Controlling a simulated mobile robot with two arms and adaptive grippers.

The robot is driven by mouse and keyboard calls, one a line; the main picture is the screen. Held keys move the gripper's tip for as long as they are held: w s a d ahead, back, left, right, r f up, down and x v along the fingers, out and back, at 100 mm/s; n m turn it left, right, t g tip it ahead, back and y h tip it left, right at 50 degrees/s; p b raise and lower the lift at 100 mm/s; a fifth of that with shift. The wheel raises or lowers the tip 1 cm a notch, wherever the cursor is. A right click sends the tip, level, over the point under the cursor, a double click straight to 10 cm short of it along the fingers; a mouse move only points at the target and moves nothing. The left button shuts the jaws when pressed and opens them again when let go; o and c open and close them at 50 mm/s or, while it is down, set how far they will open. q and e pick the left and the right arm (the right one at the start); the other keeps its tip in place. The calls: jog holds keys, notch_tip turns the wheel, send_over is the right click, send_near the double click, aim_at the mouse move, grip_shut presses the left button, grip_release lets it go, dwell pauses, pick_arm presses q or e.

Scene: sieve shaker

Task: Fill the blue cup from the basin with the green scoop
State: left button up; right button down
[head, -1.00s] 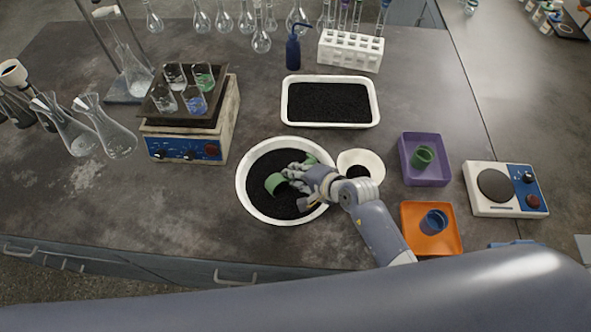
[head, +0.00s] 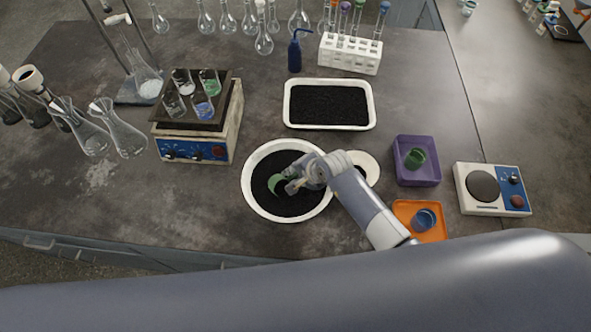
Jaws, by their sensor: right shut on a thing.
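The white round basin (head: 250,199) holds dark granules and stands on the bench in the middle. My right gripper (head: 292,183) is over the basin, shut on the green scoop (head: 276,184). The scoop is low over or in the granules; I cannot tell whether it touches them or holds any. The gripper and wrist cover part of it. The blue cup (head: 425,219) stands in the orange tray (head: 405,207) at the right, and its inside looks dark blue. My left gripper is not in view.
A small white bowl (head: 371,166) is partly hidden behind my right arm. A purple tray (head: 428,176) with a green cup (head: 415,158), a scale (head: 508,207) and a white tray of granules (head: 369,115) stand around. A shaker (head: 224,125) is at left.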

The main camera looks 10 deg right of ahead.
jog(key=shift+w+r+g+h+p, duration=0.15)
jog(key=shift+r+g+h+p, duration=0.2)
jog(key=shift+p, duration=0.25)
jog(key=shift+f+b, duration=0.3)
jog(key=shift+b, duration=0.3)
jog(key=shift+w+a+r+t+y+b, duration=0.35)
jog(key=shift+r+t+y+b, duration=0.1)
jog(key=shift+t+b, duration=0.2)
jog(key=shift+w+a+r+g+p, duration=0.15)
jog(key=shift+r+g+p, duration=0.25)
jog(key=shift+r+p, duration=0.7)
jog(key=shift+w+a+r+g+h, duration=0.15)
jog(key=shift+w+r+g+h, duration=0.25)
jog(key=shift+g+h, duration=0.35)
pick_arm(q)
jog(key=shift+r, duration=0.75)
pick_arm(e)
jog(key=shift+s+a+r+g+h, duration=0.1)
jog(key=shift+r+g+h, duration=0.55)
jog(key=shift+r, duration=0.05)
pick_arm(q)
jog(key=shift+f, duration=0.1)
